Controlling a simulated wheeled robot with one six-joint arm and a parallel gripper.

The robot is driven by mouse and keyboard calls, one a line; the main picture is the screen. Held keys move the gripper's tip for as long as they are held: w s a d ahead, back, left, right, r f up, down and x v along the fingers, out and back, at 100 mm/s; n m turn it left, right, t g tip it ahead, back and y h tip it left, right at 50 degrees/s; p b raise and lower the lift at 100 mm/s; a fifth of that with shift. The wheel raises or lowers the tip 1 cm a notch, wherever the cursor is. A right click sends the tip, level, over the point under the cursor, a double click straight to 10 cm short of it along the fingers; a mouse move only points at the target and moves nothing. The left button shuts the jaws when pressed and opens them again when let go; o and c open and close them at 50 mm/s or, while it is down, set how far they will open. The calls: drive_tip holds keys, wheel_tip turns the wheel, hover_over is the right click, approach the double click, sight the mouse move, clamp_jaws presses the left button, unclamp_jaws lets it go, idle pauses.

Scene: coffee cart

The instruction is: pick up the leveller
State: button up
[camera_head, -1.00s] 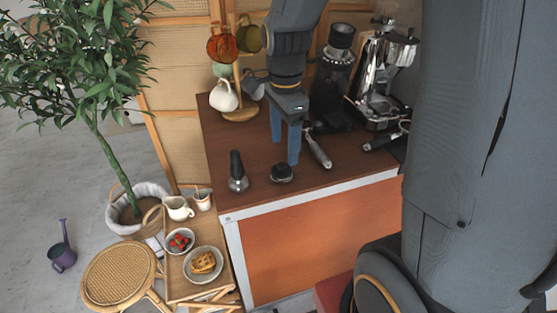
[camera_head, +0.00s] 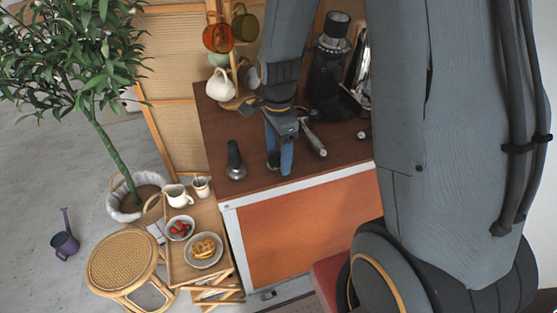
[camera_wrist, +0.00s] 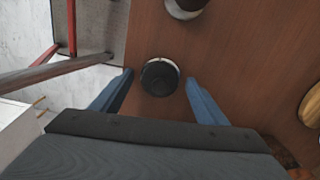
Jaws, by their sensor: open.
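The leveller (camera_wrist: 160,80), a small round black puck with a pale metal edge, stands on the brown counter. In the wrist view it lies between the tips of my gripper (camera_wrist: 159,77), whose two blue fingers are apart on either side of it. No contact shows. In the head view my gripper (camera_head: 279,167) points down over the counter near its front edge, and its fingers partly hide the leveller (camera_head: 272,161). My gripper is open and empty.
A tamper with a dark handle (camera_head: 235,160) stands just left of the leveller. A portafilter (camera_head: 315,140) lies to the right, with a grinder (camera_head: 330,70) behind. A mug stand (camera_head: 238,103) is at the back left. The counter's front edge (camera_head: 300,183) is close.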

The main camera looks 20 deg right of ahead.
drive_tip(key=c, duration=1.3)
drive_tip(key=shift+o, duration=0.2)
drive_tip(key=shift+r, duration=0.1)
